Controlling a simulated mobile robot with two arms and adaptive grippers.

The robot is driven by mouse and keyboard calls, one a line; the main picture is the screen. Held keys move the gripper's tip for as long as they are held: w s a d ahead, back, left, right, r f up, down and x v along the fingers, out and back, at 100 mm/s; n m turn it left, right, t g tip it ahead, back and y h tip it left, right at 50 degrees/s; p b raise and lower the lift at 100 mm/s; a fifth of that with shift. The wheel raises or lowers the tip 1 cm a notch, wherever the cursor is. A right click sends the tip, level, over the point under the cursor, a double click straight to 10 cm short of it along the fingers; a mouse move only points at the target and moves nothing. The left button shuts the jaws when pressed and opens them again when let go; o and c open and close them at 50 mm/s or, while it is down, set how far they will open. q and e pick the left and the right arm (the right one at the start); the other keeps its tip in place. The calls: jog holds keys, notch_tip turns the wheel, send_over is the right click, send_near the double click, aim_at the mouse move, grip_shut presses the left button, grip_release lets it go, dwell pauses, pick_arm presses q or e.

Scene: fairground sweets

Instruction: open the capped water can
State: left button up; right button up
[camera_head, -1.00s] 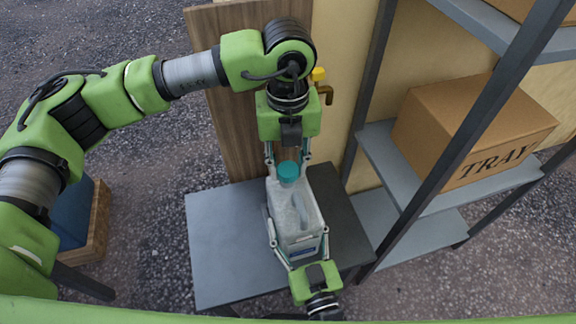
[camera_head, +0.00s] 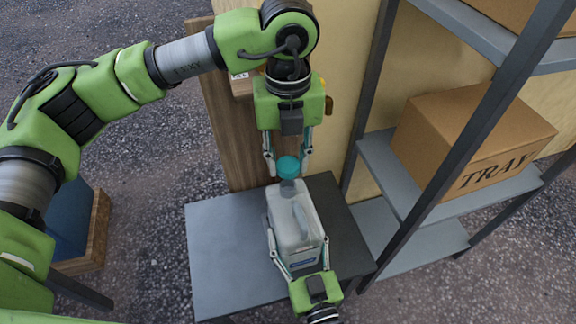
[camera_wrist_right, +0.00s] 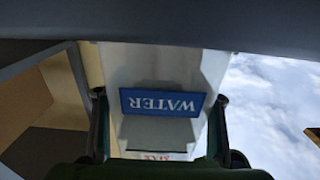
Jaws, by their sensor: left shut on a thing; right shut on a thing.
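The water can (camera_head: 290,232) is a pale, translucent container with a handle, standing upright on the dark grey table (camera_head: 225,265). Its blue WATER label shows upside down in the right wrist view (camera_wrist_right: 162,103). My left gripper (camera_head: 287,170) reaches in from behind and is shut on the teal cap (camera_head: 288,166), at the can's neck end. The cap looks slightly raised; I cannot tell whether it is clear of the neck. My right gripper (camera_head: 297,262) is shut on the can's lower body from the front, one finger on each side; its fingers also flank the can in the right wrist view.
A grey shelf (camera_head: 395,165) stands at the right with a cardboard box marked TRAY (camera_head: 465,140). A wooden panel (camera_head: 228,130) rises behind the table. A blue-filled wooden crate (camera_head: 98,235) is at the left. The table's left part is clear.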

jog(key=o, duration=2.3)
jog(key=v, duration=1.2)
